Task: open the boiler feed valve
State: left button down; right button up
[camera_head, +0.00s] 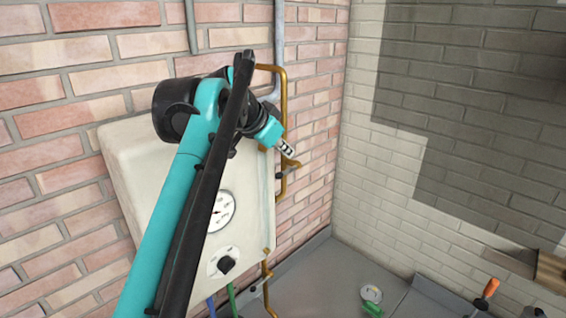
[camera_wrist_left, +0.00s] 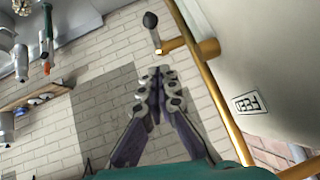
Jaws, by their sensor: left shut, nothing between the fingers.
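A brass pipe (camera_head: 284,90) runs down the right side of the cream boiler (camera_head: 130,160). A brass valve fitting (camera_head: 294,164) sits on this pipe, just below my left gripper (camera_head: 287,150) in the head view. In the left wrist view the fitting (camera_wrist_left: 207,48) has a short lever with a dark rounded end (camera_wrist_left: 150,20). My left gripper (camera_wrist_left: 160,72) is shut and empty, its tips just short of the lever's lower end and apparently apart from it. My left arm hides part of the boiler front. My right gripper is not in view.
The boiler carries a round gauge (camera_head: 221,211) and a black knob (camera_head: 227,264). Another brass pipe (camera_head: 266,268) leaves its underside.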

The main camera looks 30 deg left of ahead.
aim_at(282, 174)
pick_arm(q)
jog(key=f, duration=0.2)
jog(key=w+f, duration=0.1)
jog(key=shift+a, duration=0.4)
jog(key=shift+s+f, duration=0.1)
jog(key=shift+f, duration=0.2)
jog(key=shift+s+f, duration=0.2)
jog(key=shift+f, duration=0.1)
jog(key=shift+w, duration=0.2)
jog(key=shift+s, duration=0.1)
jog(key=shift+s+f+b, duration=0.15)
jog(key=shift+f+b, duration=0.05)
jog(key=shift+b, duration=0.1)
jog(key=shift+a+t, duration=0.1)
jog(key=shift+t, duration=0.2)
